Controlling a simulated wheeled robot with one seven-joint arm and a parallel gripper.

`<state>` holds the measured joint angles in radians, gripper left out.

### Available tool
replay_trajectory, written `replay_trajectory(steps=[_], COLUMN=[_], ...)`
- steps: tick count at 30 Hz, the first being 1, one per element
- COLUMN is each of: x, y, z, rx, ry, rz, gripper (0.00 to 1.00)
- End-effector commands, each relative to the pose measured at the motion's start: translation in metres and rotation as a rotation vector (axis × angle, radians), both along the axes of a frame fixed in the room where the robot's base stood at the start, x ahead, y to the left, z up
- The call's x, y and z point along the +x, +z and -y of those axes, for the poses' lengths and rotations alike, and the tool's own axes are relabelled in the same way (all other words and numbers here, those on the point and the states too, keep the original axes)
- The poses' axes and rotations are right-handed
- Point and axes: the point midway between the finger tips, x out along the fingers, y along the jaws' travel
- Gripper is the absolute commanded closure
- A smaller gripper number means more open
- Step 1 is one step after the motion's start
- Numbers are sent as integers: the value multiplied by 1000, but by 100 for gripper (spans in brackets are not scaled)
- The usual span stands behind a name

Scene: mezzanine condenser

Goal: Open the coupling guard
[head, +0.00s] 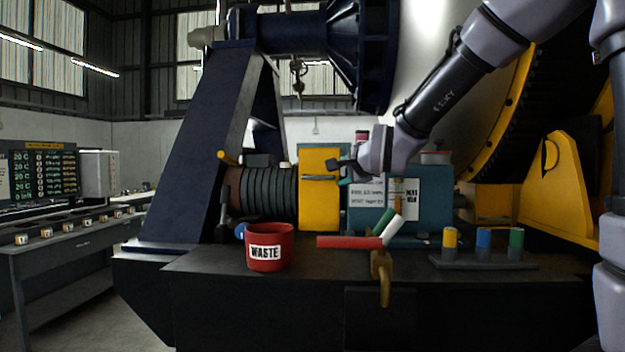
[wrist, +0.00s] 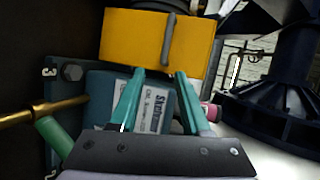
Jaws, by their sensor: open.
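The coupling guard (head: 319,205) is a yellow box between the ribbed dark motor and the blue-green pump housing, and it looks closed. A thin grey handle (wrist: 168,42) runs across its face. The guard (wrist: 128,36) fills the upper middle of the wrist view. My gripper (head: 342,172) is at the guard's right side in the head view. In the wrist view my gripper (wrist: 160,74) is open, its two teal fingers pointing at the guard. The handle lies just beyond the fingertips, between their lines, with nothing held. Contact cannot be told.
A red WASTE bin (head: 270,258) stands at the bench front. Red, white and green cylinders (head: 350,242) lie right of it, above a brass hook-shaped part (head: 382,278). A rack (head: 483,262) with coloured cylinders stands farther right. A brass rod (wrist: 45,112) crosses the wrist view's left.

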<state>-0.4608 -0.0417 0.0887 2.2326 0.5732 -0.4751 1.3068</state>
Motion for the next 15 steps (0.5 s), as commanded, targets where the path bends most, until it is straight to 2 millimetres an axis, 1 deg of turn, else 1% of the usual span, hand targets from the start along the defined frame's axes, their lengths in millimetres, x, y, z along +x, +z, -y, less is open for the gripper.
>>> replay_trajectory(steps=[1,3,8,11,15], x=[4,8,19,33,58], y=[-3,-3,-4,-7,-12], z=[-12,-21,-29,-33,-43], rx=[37,79,107,105,105], ry=[-5,-14,-22,-22,-22], rz=[7,17,25,25,25], gripper=[53,53,53,53,53])
